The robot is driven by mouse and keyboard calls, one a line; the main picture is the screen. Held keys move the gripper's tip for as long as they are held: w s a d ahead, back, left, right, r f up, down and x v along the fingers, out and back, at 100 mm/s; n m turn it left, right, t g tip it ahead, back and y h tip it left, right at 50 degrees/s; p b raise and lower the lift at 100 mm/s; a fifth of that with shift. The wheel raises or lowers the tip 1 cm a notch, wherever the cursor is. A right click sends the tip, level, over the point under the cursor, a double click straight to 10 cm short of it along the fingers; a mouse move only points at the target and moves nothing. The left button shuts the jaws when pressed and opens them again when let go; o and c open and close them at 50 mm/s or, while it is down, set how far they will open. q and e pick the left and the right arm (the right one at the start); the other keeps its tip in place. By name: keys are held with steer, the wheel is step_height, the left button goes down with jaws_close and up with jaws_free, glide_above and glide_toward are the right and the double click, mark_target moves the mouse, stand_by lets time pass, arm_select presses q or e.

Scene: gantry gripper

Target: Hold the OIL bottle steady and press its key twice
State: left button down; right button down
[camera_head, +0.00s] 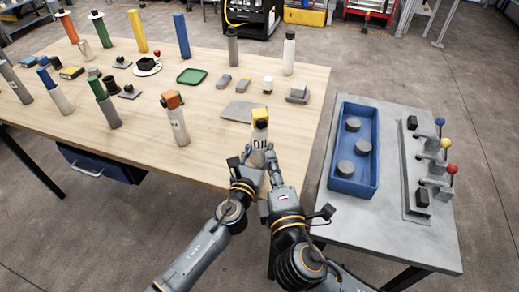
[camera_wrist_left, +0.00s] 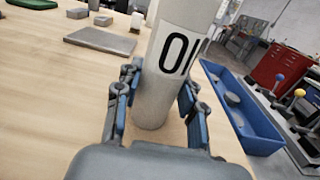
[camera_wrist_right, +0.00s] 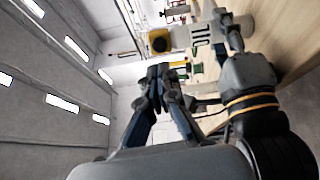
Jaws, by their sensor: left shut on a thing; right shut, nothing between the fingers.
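The OIL bottle (camera_head: 259,143) is pale with black letters and a yellow top (camera_head: 260,116). It stands upright at the near right edge of the wooden table. My left gripper (camera_head: 251,160) is shut around its lower body; the left wrist view shows a finger on each side of the bottle (camera_wrist_left: 172,70). My right gripper (camera_head: 270,158) is shut and empty, close beside the bottle on its right. In the right wrist view its closed fingertips (camera_wrist_right: 158,72) are apart from the yellow top (camera_wrist_right: 160,40), whose end has a dark round patch.
Several other bottles, including an orange-topped one (camera_head: 174,118), stand on the wooden table (camera_head: 215,140). A grey plate (camera_head: 240,112) lies behind the OIL bottle. To the right, a grey table holds a blue tray (camera_head: 335,185) and a panel with coloured-knob levers (camera_head: 430,165).

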mark_target(261, 124)
steer(key=shift+w, duration=0.1)
stand_by(0.3)
steer(key=w+n+g+y, duration=0.5)
steer(key=w+n+y, duration=0.3)
steer(key=n+y, duration=0.5)
steer(key=shift+w+a+f+n+g, duration=0.2)
steer(key=shift+a+n+g, duration=0.15)
steer(key=shift+n, duration=0.15)
steer(key=shift+w, duration=0.2)
stand_by(1.4)
steer(key=shift+w, duration=0.25)
steer(key=shift+s, duration=0.45)
